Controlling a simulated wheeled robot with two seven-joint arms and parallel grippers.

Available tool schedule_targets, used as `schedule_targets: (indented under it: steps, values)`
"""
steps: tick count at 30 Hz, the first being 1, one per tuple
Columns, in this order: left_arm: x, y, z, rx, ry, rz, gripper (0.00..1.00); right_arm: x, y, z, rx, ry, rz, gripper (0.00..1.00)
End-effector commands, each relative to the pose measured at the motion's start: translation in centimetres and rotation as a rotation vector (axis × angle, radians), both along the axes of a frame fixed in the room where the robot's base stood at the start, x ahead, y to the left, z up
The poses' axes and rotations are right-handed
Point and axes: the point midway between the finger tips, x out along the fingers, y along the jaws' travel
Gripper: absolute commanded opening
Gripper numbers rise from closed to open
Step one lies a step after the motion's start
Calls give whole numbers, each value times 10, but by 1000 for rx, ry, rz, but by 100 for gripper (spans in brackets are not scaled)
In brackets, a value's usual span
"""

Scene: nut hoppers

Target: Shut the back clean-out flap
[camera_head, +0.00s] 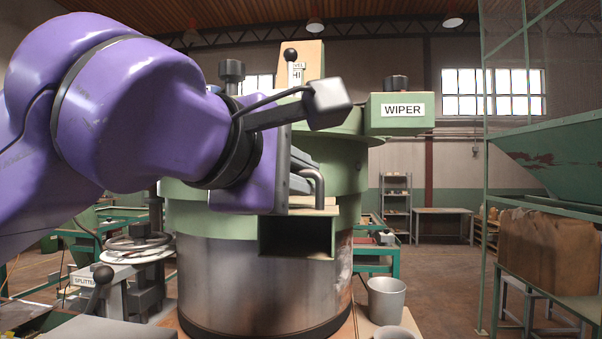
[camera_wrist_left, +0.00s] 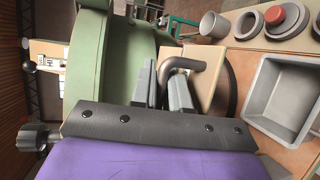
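The clean-out flap (camera_head: 322,209) is a pale beige panel raised above a dark square opening (camera_head: 297,238) in the steel drum's side. It also shows in the left wrist view (camera_wrist_left: 208,88) with a curved grey handle (camera_wrist_left: 187,63). My left gripper (camera_head: 302,174) reaches in from the left to the handle. In the left wrist view its two grey fingers (camera_wrist_left: 163,92) lie on either side of the handle's bar, with no clear gap seen. Part of the flap is hidden behind the gripper. My right gripper is not in view.
A green box marked WIPER (camera_head: 401,113) juts out at upper right. Grey cups (camera_head: 386,300) stand right of the drum. A grey tray (camera_wrist_left: 284,97) shows in the wrist view. A box marked SPLITTER (camera_head: 92,279) with a knobbed lever stands at lower left.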

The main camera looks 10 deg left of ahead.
Motion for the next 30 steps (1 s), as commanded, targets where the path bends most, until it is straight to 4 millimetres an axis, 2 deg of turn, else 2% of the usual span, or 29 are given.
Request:
schedule_targets:
  steps: [20,26,30]
  values:
    - [1,0,-3,1,-12,2,0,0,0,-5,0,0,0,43]
    - [-1,0,-7,2,-45,2,0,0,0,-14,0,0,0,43]
    - [-3,0,-12,3,-105,1,0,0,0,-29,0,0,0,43]
